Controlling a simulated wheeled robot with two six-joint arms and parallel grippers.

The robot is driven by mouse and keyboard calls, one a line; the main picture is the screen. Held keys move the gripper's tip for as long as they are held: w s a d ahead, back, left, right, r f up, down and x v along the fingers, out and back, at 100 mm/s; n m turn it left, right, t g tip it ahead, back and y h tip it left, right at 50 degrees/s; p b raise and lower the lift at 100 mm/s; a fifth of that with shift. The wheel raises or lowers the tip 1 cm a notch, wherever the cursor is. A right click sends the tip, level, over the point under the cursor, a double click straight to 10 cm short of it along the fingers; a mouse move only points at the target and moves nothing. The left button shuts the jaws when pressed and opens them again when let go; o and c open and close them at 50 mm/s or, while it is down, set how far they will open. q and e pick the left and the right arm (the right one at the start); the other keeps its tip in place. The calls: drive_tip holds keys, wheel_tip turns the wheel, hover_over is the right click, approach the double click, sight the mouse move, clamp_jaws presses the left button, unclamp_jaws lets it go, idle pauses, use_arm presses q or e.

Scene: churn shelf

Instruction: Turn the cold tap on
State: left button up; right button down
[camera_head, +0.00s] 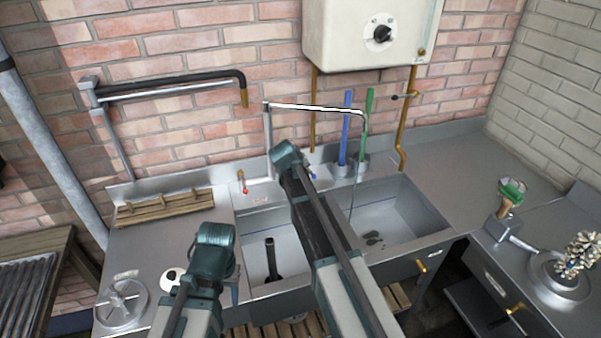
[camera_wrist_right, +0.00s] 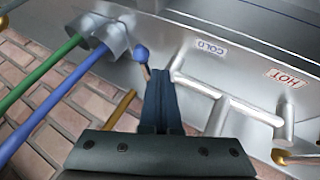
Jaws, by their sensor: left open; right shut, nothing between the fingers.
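The cold tap's blue-ended lever (camera_wrist_right: 141,53) shows in the right wrist view, near the COLD label (camera_wrist_right: 210,47). My right gripper (camera_wrist_right: 159,75) is shut and empty, with its tips close beside the lever; I cannot tell whether they touch. The silver tap body (camera_wrist_right: 225,95) is beside the fingers. In the head view, the tap's spout (camera_head: 315,107) reaches over the sink, and my right wrist hides much of the cold side. A thin line hangs below the spout's end; I cannot tell if it is water. My left gripper (camera_head: 234,290) is open, low over the counter's front.
The red hot knob (camera_head: 244,187) is at the tap's left. Blue (camera_head: 346,128) and green (camera_head: 368,115) handles stand in holders behind the sink. A white heater (camera_head: 345,35) hangs above. A wooden rack (camera_head: 165,206) lies left. The right counter (camera_head: 450,170) is clear.

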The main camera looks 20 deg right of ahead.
drive_tip(key=d+n+t+y, duration=0.1)
drive_tip(key=d+n+y, duration=0.1)
drive_tip(key=d+n, duration=0.1)
drive_tip(key=shift+s, duration=0.15)
drive_tip(key=shift+d+n+y, duration=0.2)
drive_tip(key=shift+n+y, duration=0.1)
drive_tip(key=shift+n, duration=0.2)
drive_tip(key=w+d+n+y, duration=0.1)
drive_tip(key=w+d+n, duration=0.2)
drive_tip(key=w+d, duration=0.1)
drive_tip(key=shift+w+d+t+y, duration=0.2)
drive_tip(key=shift+d+t+y, duration=0.2)
drive_tip(key=shift+d, duration=0.35)
drive_tip(key=shift+w+d+r, duration=0.15)
